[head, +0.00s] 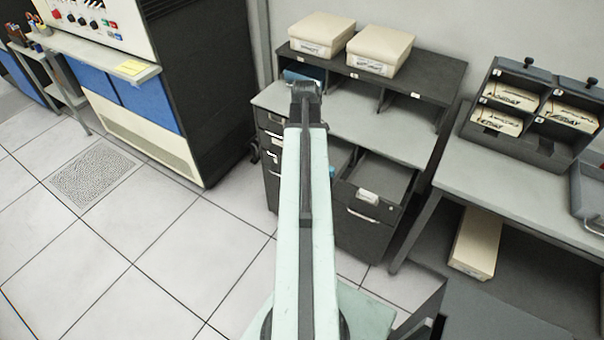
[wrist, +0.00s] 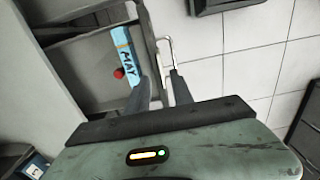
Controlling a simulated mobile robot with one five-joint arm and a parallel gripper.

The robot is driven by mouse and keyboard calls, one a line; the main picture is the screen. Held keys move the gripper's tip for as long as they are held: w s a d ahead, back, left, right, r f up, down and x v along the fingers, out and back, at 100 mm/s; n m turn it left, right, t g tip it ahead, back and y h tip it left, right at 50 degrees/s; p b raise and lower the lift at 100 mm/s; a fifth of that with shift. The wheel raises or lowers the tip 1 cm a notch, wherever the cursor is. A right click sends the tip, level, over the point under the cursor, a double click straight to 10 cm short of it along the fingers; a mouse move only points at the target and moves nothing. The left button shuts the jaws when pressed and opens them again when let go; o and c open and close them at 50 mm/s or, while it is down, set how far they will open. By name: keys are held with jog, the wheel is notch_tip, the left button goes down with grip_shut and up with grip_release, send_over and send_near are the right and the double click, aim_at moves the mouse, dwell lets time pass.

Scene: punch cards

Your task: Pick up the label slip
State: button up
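A light blue slip marked MAY (wrist: 124,52), with an orange line across it, lies inside an open drawer (wrist: 92,58) in the wrist view. I take it to be the label slip. My gripper (wrist: 162,88) is open, with its two dark fingers apart and nothing seen held between them. The slip is just left of the left finger, which hides its lower end; I cannot tell if they touch. In the head view, a small blue patch (head: 332,170) beside my arm may be the same slip. My arm hides the gripper there.
A silver drawer handle (wrist: 166,50) shows just beyond the fingers. A small red object (wrist: 118,73) is beside the slip. The dark desk (head: 360,118) carries two cream boxes (head: 380,47). A card rack (head: 535,110) stands on the right table. Open floor lies left.

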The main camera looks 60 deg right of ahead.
notch_tip(320, 180, down, 5)
jog(key=b, duration=0.5)
jog(key=shift+f, duration=0.15)
grip_shut()
